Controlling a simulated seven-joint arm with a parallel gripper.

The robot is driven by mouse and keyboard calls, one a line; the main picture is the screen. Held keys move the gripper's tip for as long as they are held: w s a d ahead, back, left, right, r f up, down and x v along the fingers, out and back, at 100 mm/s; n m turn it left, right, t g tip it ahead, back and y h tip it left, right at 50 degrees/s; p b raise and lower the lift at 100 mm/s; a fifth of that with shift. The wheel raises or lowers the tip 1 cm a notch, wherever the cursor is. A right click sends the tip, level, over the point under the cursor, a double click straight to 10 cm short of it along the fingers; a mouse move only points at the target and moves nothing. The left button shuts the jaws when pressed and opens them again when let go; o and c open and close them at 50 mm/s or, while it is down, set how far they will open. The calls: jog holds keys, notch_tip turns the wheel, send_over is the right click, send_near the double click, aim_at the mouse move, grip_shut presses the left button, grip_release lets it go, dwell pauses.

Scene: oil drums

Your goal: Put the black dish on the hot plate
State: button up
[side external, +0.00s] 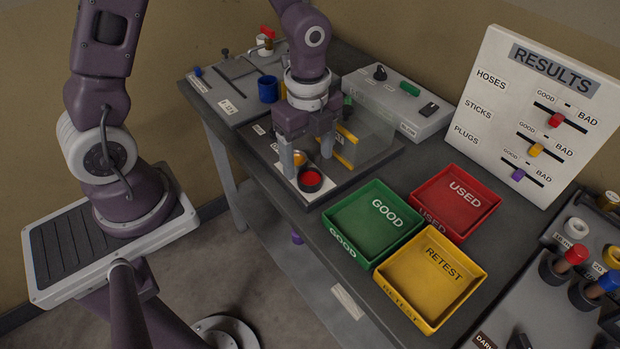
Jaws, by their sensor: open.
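A small round black dish (311,187) with a red inside stands on a white pad near the table's front edge. My gripper (308,164) points down, just behind the dish, with its two fingers apart and nothing seen held between them. One finger comes down left of the dish and the other behind it to the right. I cannot tell whether either touches the dish. An orange round thing (298,158) shows between the fingers, partly hidden. I cannot tell for certain which surface is the hot plate.
A clear panel with a yellow edge (346,148) stands right of my gripper. A blue cup (267,89) is behind left. Green (345,222), red (455,203) and yellow (432,278) trays lie to the right. A results board (535,110) stands at the back right.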

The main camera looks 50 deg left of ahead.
aim_at(310, 176)
jog(key=f, duration=0.5)
jog(key=shift+w+f, duration=0.2)
jog(key=shift+r, duration=0.1)
grip_shut()
